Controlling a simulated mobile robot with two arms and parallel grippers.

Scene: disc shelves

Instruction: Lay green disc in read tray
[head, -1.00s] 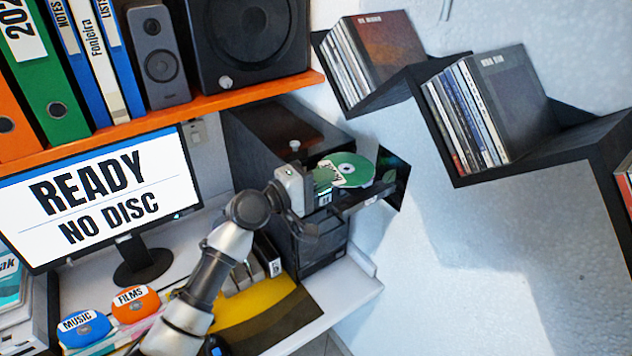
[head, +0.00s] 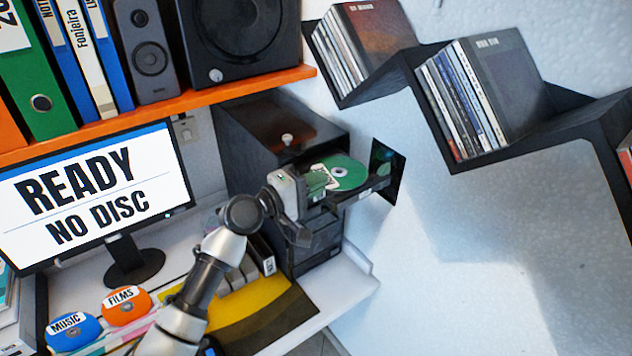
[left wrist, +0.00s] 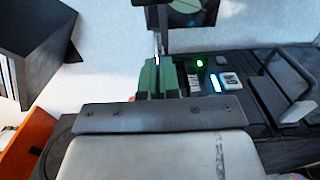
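The green disc (head: 348,176) lies about level over the open dark read tray (head: 378,187), which sticks out of the black drive tower. I cannot tell if disc and tray touch. My left gripper (head: 318,182) reaches in from the left and is shut on the disc's near edge. In the left wrist view, the green fingers (left wrist: 160,80) are close together, and the disc (left wrist: 157,48) shows only as a thin edge between them. My right gripper is not in view.
The drive tower (head: 280,140) has a lit green lamp (left wrist: 200,63) on its front. A monitor (head: 95,185) reads "READY NO DISC". An orange shelf (head: 230,92) is above; a black zigzag wall shelf (head: 590,125) holds cases.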

